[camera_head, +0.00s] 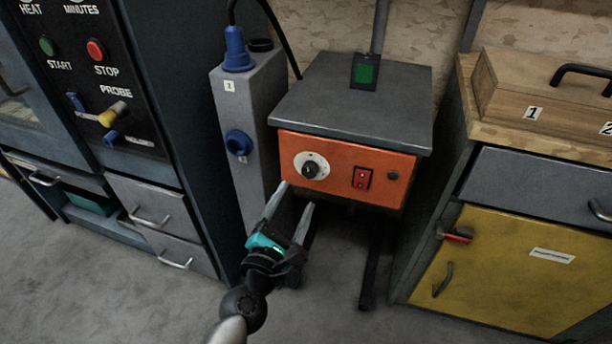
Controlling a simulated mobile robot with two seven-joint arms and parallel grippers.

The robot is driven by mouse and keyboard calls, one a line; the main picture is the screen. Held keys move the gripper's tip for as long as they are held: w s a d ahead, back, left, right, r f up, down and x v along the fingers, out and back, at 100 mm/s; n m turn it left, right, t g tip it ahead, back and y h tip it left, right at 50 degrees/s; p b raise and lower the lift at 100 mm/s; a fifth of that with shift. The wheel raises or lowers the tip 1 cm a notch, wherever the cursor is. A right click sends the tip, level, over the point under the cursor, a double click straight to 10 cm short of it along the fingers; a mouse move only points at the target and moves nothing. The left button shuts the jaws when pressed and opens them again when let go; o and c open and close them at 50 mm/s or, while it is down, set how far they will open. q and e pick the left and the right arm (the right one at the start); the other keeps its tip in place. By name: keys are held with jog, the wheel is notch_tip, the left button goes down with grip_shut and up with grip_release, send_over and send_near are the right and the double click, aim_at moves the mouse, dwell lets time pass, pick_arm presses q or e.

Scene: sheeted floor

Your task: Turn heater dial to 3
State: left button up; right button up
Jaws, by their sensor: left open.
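The heater (352,97) is a box with a grey top and an orange front panel on dark legs. Its dial (311,170) is a dark knob on a round white plate at the left of the panel. The marks on the plate are too small to read. My left gripper (295,194) is open and empty, its two fingers pointing up toward the panel, just below the dial. The fingertips appear apart from the knob. My right gripper is not in view.
A red switch (362,178) and small dark button sit right of the dial. A grey post with blue plugs (238,143) stands close on the left. A yellow-door cabinet (497,262) stands right, a dark oven unit (147,90) left. The floor in front is clear.

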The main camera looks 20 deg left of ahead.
aim_at(308, 174)
pick_arm(q)
jog(key=w, duration=0.7)
jog(key=shift+w+d, duration=0.15)
jog(key=shift+w, duration=0.1)
grip_shut()
dwell(0.4)
